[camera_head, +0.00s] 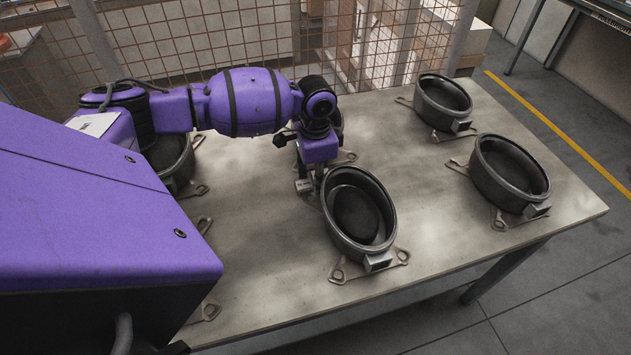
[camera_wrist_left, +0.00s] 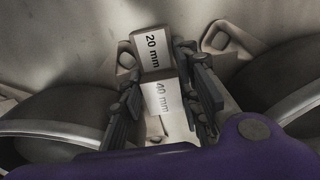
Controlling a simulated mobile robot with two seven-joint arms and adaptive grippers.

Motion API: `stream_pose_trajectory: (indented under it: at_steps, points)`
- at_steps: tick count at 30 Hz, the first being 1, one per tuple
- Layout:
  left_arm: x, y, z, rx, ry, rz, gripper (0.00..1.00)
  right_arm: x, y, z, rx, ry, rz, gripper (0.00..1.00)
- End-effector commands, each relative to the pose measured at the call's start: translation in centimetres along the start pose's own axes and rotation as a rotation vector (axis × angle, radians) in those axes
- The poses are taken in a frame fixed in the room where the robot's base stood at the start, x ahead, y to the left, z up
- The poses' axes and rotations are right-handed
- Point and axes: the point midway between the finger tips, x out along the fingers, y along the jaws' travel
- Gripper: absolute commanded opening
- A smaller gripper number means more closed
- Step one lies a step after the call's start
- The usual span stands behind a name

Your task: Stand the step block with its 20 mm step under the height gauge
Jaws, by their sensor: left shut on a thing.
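The step block (camera_wrist_left: 154,52) shows in the left wrist view between the fingers of my left gripper (camera_wrist_left: 162,78). Its pale faces are marked "20 mm" and "40 mm", with the 20 mm part farther out from the wrist. My left gripper is shut on the block. In the head view, my left gripper (camera_head: 308,179) points down behind the middle pot, close to the table, and partly hides the block. I cannot tell whether the block touches the table. I cannot make out the height gauge in either view. My right gripper is not in view.
A dark open pot (camera_head: 355,211) on a bracketed base stands right beside my left gripper. Others stand at the back right (camera_head: 443,101), at the right (camera_head: 511,174) and by my arm at the left (camera_head: 172,165). The table (camera_head: 430,215) is bare between the pots. A mesh fence (camera_head: 220,40) stands behind.

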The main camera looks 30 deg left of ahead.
Motion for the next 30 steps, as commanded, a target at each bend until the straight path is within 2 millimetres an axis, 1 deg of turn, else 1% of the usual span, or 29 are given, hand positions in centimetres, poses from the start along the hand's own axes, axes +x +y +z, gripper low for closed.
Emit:
stream_pose_trajectory:
  at_steps: [3, 8, 11, 13, 17, 24, 30]
  points:
    - [-0.2, -0.1, -0.1, 0.0, 0.003, -0.002, 0.0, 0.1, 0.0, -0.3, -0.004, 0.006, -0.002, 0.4]
    - [-0.2, -0.1, -0.1, 0.0, 0.003, -0.002, 0.0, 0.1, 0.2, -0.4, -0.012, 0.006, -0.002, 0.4]
    - [-0.8, -0.1, -0.1, 0.0, 0.004, -0.003, 0.0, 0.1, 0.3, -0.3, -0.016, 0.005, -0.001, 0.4]
    - [-1.7, -0.2, -0.2, 0.0, 0.006, -0.005, 0.0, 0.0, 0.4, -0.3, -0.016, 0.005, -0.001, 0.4]
    - [-4.2, -0.2, -0.2, 0.0, 0.008, -0.006, 0.0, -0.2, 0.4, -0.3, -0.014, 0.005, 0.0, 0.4]
    - [-10.3, -0.2, -0.2, 0.0, 0.008, -0.007, 0.0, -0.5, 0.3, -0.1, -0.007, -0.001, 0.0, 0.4]
    - [-14.7, -0.1, -0.1, 0.0, 0.006, -0.005, 0.0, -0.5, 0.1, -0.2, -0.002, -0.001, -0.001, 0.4]
